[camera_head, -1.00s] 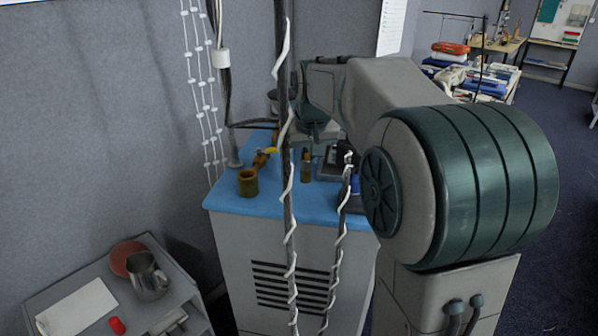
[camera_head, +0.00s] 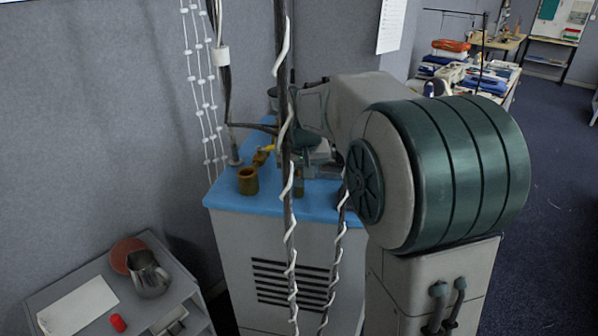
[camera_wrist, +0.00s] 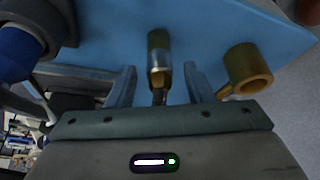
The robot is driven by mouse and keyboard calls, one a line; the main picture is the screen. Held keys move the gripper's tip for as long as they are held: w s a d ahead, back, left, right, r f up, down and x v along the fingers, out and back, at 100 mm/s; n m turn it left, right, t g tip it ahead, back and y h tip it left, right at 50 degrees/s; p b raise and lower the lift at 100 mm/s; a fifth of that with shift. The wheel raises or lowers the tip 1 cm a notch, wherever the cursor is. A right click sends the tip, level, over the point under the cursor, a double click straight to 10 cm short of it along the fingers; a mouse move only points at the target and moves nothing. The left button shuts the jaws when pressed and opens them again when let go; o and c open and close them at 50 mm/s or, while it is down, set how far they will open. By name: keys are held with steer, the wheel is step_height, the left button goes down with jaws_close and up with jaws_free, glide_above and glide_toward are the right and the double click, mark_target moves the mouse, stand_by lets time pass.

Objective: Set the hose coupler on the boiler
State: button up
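The boiler is the grey vented cabinet (camera_head: 235,255) with a blue top (camera_head: 262,207). A small brass-and-silver cylinder, which looks like the hose coupler (camera_wrist: 159,62), shows over the blue top in the wrist view. Its lower part also shows in the head view (camera_head: 299,187), below my arm. In the wrist view my gripper (camera_wrist: 160,78) is open, with one finger on each side of the cylinder and gaps on both sides. I cannot tell whether the cylinder touches the top.
A brass cup-like fitting (camera_head: 248,181) stands at the top's left; it is right of my gripper in the wrist view (camera_wrist: 246,70). Wrapped vertical pipes (camera_head: 290,215) pass in front. A grey side cart (camera_head: 95,275) holds a metal jug (camera_head: 148,274).

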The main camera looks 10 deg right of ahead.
steer(key=shift+s+r, duration=0.1)
steer(key=shift+r, duration=0.5)
steer(key=v, duration=1.1)
steer(key=s+f, duration=0.8)
steer(key=s, duration=0.3)
steer(key=s+f+g, duration=0.1)
steer(key=s+f, duration=0.7)
steer(key=s, duration=0.4)
steer(key=shift+s+f+n+g, duration=0.15)
steer(key=shift+f+n+g, duration=0.1)
steer(key=shift+n+g, duration=0.05)
steer(key=shift+d, duration=0.1)
steer(key=shift+c, duration=0.3)
